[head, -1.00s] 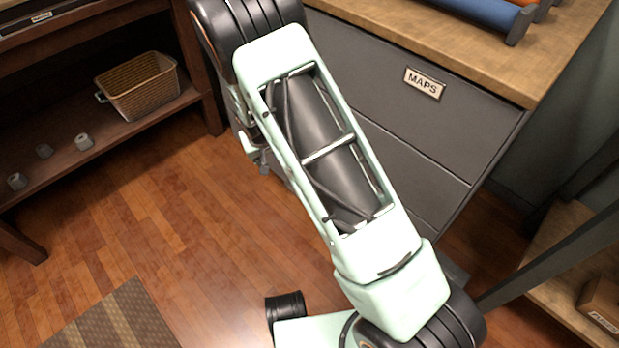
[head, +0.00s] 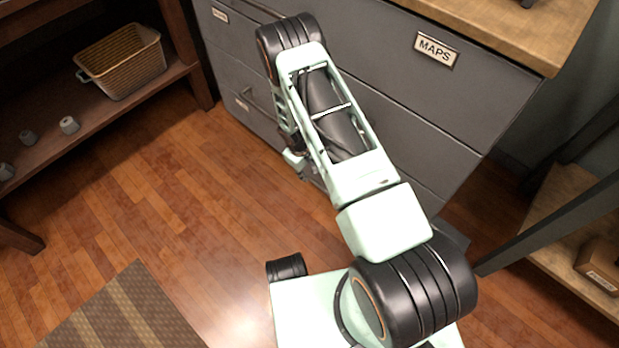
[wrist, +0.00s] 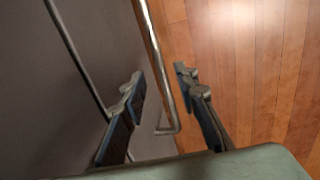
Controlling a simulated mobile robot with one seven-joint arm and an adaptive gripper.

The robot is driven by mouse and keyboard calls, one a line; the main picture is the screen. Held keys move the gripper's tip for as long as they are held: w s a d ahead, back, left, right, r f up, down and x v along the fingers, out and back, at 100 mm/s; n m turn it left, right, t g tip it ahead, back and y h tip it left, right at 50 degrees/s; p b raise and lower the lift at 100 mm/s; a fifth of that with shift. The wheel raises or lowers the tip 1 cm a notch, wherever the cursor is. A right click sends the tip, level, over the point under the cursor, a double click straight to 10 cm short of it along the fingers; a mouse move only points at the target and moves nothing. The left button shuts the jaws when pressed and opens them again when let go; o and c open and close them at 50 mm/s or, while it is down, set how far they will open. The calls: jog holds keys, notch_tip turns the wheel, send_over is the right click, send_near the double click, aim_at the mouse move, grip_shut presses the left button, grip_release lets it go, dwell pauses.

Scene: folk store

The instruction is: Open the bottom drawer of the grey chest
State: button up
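The grey chest (head: 410,100) stands under a wooden top in the head view, its drawers looking shut. A metal bar handle (wrist: 154,42) runs between the fingers, with a gap seen on the right side; contact on the left cannot be told. The grey drawer front (wrist: 105,45) lies left of the handle. In the head view my arm hides the middle of the chest and most of the gripper.
Wooden floor (head: 190,190) is clear before the chest. A patterned rug (head: 120,315) lies at the lower left. A dark shelf with a wicker basket (head: 122,65) stands at the left.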

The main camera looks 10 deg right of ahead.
aim_at(310, 178)
jog(key=f, duration=0.3)
jog(key=f+b, duration=0.1)
jog(key=shift+w+d+f, duration=0.2)
jog(key=shift+w+d, duration=0.1)
jog(key=shift+d, duration=0.05)
jog(key=shift+c, duration=0.2)
grip_shut()
